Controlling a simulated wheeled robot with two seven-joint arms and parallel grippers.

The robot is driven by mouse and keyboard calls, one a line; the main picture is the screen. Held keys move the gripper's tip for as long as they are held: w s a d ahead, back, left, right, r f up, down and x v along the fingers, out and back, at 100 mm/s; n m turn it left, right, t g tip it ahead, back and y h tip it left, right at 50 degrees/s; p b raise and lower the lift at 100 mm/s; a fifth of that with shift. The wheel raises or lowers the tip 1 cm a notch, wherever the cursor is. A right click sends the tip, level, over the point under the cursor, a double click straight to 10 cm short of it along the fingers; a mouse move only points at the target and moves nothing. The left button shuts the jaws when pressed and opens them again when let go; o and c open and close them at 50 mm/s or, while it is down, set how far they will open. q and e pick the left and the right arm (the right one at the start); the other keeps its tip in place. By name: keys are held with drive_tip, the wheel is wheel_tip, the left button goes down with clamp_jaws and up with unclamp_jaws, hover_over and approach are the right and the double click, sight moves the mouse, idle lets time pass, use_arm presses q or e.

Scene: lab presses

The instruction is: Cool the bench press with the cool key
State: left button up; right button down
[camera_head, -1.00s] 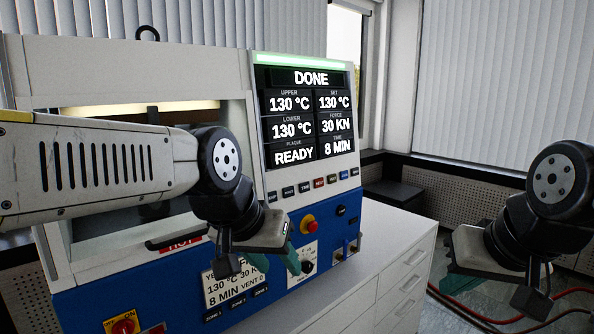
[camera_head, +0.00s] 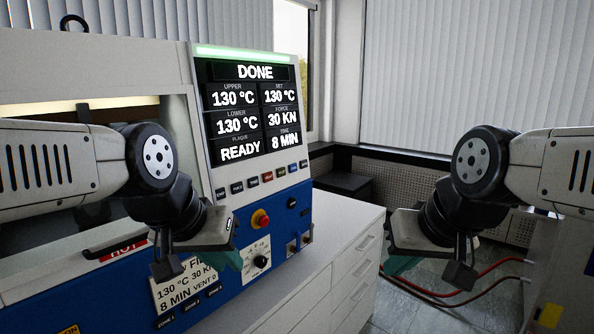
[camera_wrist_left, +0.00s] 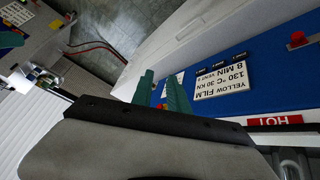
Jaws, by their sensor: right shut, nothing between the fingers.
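The bench press (camera_head: 255,220) fills the left of the head view, white above and blue below. Its screen (camera_head: 252,110) reads DONE, upper and lower 130 °C, set 130 °C, 30 kN, 8 min, plaque READY. Below the screen runs a row of small keys, including a red one (camera_head: 267,177) and a blue one (camera_head: 293,169); their labels are too small to read surely. My left gripper (camera_head: 232,260) is in front of the lower blue panel, below and left of the keys. In the left wrist view its teal fingers (camera_wrist_left: 161,88) stand apart, empty. My right gripper (camera_head: 397,266) is shut and empty, right of the press.
A red knob (camera_head: 260,219) and a dial (camera_head: 261,262) sit on the blue panel. A recipe card (camera_head: 180,285) and a red HOT label (camera_head: 124,249) are beside my left arm. White drawers (camera_head: 350,265) stand below; red hoses (camera_head: 440,294) lie on the floor.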

use_arm(q)
clamp_jaws()
idle(0.3)
drive_tip(key=shift+w, duration=0.1)
idle(1.0)
